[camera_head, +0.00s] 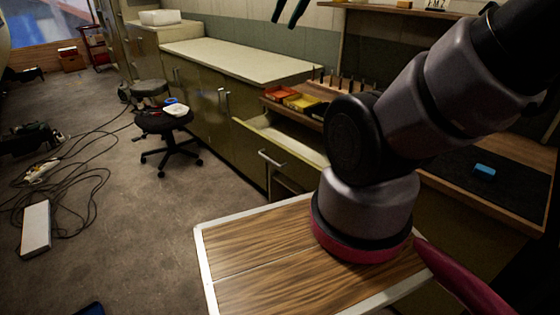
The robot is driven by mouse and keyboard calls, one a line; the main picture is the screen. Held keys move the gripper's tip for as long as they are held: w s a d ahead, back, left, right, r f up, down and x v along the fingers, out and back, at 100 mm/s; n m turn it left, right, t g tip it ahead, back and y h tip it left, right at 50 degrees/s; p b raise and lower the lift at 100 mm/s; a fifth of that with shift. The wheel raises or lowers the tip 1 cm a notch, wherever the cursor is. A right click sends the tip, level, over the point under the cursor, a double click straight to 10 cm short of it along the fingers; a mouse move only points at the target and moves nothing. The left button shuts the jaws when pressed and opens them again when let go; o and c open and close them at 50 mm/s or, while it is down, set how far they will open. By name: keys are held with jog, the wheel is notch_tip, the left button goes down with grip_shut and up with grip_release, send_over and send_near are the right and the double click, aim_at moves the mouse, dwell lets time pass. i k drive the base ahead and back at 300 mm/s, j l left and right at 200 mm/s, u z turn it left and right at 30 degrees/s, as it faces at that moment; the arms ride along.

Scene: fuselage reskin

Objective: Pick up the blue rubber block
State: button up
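The blue rubber block (484,170) is a small bright-blue piece lying on a dark mat (507,192) on the wooden workbench at the right. My gripper (284,23) shows only in part at the top edge, as two dark fingers pointing down with a gap between them. Nothing shows between the fingers. It is apart from the block, up and to the left of it in the picture. My arm stands between them in the view, and its upper part leaves the picture at the top right.
An open drawer (290,137) juts out below the bench, near red and yellow trays (300,101). A long pale counter (240,60) runs along the wall. A stool (163,118) stands on the floor, with cables (85,165) left of it.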

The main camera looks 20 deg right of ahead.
aim_at(486, 174)
jog(key=z, duration=2.2)
jog(key=u, duration=3.1)
jog(key=z, duration=3.05)
